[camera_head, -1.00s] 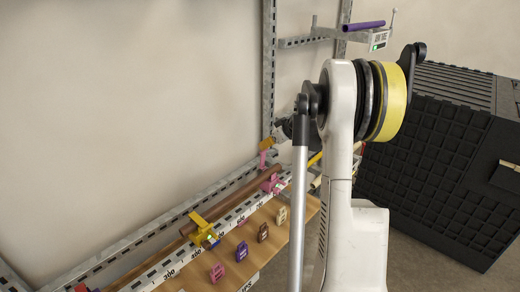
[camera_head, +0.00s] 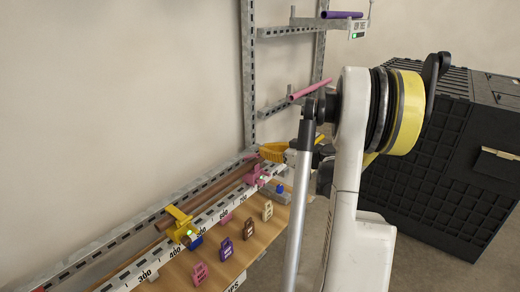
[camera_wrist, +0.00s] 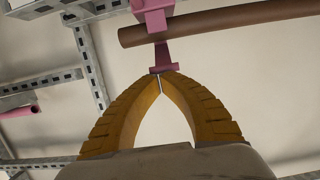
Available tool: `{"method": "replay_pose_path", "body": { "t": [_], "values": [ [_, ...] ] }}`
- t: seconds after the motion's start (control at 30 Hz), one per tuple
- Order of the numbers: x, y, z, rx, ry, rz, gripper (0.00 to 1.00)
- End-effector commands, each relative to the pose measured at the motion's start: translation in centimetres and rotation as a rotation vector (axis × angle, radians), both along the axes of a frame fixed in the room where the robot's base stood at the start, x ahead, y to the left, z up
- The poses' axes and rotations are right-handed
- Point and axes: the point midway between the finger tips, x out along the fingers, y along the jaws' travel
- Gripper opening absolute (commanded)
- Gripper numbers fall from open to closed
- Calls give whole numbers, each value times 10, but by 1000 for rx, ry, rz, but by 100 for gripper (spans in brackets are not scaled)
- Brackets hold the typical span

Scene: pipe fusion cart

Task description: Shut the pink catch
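The pink catch (camera_head: 257,174) sits around a brown pipe (camera_head: 208,197) near the far end of the white ruled rail in the head view. A small green light shows on it. In the wrist view the pink catch (camera_wrist: 154,16) is at the top centre, and its flared tab points towards my gripper. My gripper (camera_wrist: 161,76) has its yellow fingertips together right at the tab's end; whether they touch it I cannot tell. In the head view my gripper (camera_head: 275,152) is just behind and above the catch, with part of it hidden by my arm.
A yellow catch (camera_head: 180,225) sits nearer on the same rail. Several coloured tags (camera_head: 226,250) stand on the wooden board in front. A metal rack (camera_head: 248,80) with a pink rod (camera_head: 310,90) rises behind. A large black crate (camera_head: 425,165) stands at the right.

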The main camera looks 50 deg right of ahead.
Motion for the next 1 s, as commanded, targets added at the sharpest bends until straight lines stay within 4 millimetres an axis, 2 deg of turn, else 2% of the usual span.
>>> {"method": "replay_pose_path", "body": {
  "t": [0.2,0.5,1.0],
  "values": [
    [-11,-1,-17,1,0,-1,0],
    [-19,-1,-32,1,1,1,0],
    [-22,-1,-38,0,1,1,0]
  ]
}}
